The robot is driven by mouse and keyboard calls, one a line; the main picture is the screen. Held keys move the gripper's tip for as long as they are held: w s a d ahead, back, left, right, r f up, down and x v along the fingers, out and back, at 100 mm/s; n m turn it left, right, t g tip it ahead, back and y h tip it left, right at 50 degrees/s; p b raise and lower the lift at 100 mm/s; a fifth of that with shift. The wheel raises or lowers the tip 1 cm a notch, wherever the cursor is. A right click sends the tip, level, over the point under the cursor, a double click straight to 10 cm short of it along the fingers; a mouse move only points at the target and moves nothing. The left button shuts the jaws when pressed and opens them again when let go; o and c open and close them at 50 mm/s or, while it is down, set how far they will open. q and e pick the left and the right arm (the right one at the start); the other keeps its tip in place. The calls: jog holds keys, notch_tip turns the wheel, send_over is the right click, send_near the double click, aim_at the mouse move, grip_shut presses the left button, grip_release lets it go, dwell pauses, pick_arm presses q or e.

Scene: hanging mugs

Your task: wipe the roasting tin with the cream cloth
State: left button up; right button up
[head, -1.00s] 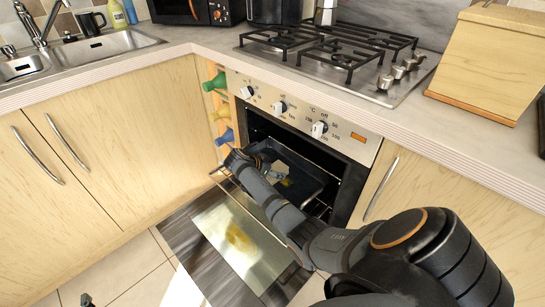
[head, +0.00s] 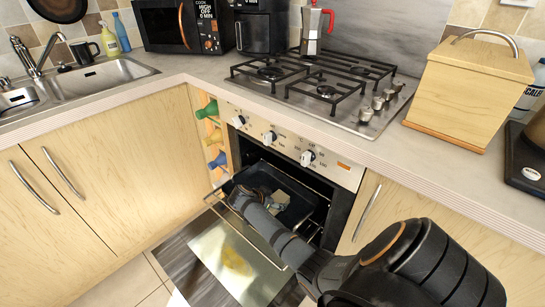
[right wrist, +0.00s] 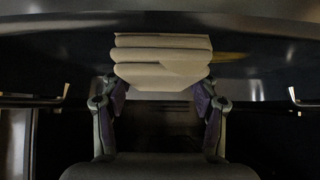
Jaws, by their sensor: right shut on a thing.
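The roasting tin (head: 299,207) is a dark, shallow pan inside the open oven; its dark wall also fills the upper part of the right wrist view (right wrist: 75,62). My right gripper (head: 270,198) reaches into the tin. In the right wrist view, my right gripper (right wrist: 162,88) is shut on the cream cloth (right wrist: 163,60), a folded, layered pad. The cloth is a small pale patch in the head view (head: 281,199). A yellowish smear (right wrist: 232,57) shows on the tin to the right of the cloth. Whether the cloth touches the tin is unclear. My left gripper is not in view.
The oven door (head: 225,255) hangs open, with a yellow stain on its glass. A wire rack (head: 262,240) and the oven's side walls are close around my arm. Bottles (head: 207,110) sit in a narrow rack left of the oven. The hob (head: 320,90) is above.

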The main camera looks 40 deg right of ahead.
jog(key=shift+s+p, duration=0.6)
jog(key=shift+s, duration=0.5)
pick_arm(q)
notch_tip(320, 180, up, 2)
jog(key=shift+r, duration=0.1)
pick_arm(e)
jog(key=shift+w+f+b, duration=0.15)
jog(key=shift+w+b, duration=0.1)
jog(key=shift+b, duration=0.1)
jog(key=shift+w+f+b, duration=0.15)
jog(key=shift+w+b, duration=0.75)
jog(key=shift+w, duration=0.45)
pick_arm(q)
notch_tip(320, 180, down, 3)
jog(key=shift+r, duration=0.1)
pick_arm(e)
jog(key=shift+w+r, duration=0.2)
jog(key=shift+r, duration=0.05)
jog(key=shift+a, duration=0.1)
